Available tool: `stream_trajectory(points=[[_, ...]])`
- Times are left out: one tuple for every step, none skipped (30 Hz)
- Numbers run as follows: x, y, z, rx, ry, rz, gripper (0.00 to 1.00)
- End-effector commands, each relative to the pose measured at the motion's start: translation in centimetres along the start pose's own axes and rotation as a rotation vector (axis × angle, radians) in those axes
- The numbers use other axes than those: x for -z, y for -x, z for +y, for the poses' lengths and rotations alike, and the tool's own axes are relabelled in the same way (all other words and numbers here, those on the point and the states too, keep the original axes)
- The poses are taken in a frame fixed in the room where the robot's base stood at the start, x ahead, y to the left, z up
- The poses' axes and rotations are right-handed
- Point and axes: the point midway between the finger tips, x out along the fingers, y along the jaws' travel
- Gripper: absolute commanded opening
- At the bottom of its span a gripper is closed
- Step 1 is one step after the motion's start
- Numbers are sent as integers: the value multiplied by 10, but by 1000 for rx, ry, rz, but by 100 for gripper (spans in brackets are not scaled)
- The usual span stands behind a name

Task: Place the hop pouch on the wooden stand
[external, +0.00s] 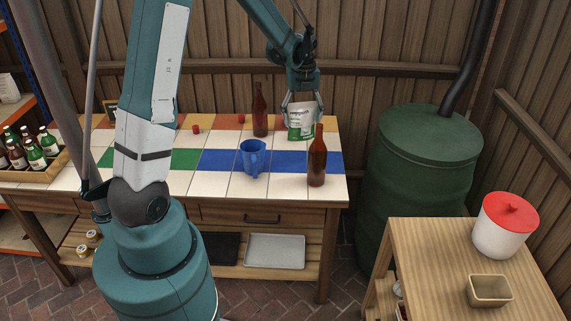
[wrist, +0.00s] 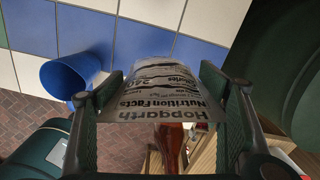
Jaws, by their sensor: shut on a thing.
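The hop pouch (external: 299,124), white and green, is at the back right of the tiled table in the external view. My gripper (external: 301,103) points down and is shut on its upper part. In the wrist view the pouch's printed face (wrist: 160,92) lies between the two fingers of my gripper (wrist: 160,108). Whether the pouch touches the tiles cannot be told. A wooden stand with a light top (external: 425,262) is at the lower right, apart from the tiled table.
A brown bottle (external: 317,160) stands in front of the pouch and another (external: 260,112) to its left. A blue mug (external: 252,158) is nearby. A green barrel (external: 415,185) stands between table and stand. A red-lidded pot (external: 498,238) and tan bowl (external: 489,291) occupy the stand's right side.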

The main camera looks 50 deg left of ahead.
Motion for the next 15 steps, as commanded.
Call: stream_trajectory(points=[[0, 0, 0, 0, 0, 0, 47], [0, 0, 0, 0, 0, 0, 47], [0, 0, 0, 0, 0, 0, 47], [0, 0, -1, 0, 0, 0, 47], [1, 0, -2, 0, -1, 0, 47], [2, 0, -3, 0, -1, 0, 47], [3, 0, -4, 0, -2, 0, 47], [4, -1, -6, 0, -3, 0, 47], [6, -1, -8, 0, -4, 0, 47], [8, -1, -11, 0, -6, 0, 47], [10, -2, -14, 0, -8, 0, 47], [13, -2, -18, 0, -11, -1, 47], [15, -2, -22, 0, -13, -1, 47], [18, -3, -26, 0, -15, -1, 47], [23, -4, -32, 1, -18, -1, 47]])
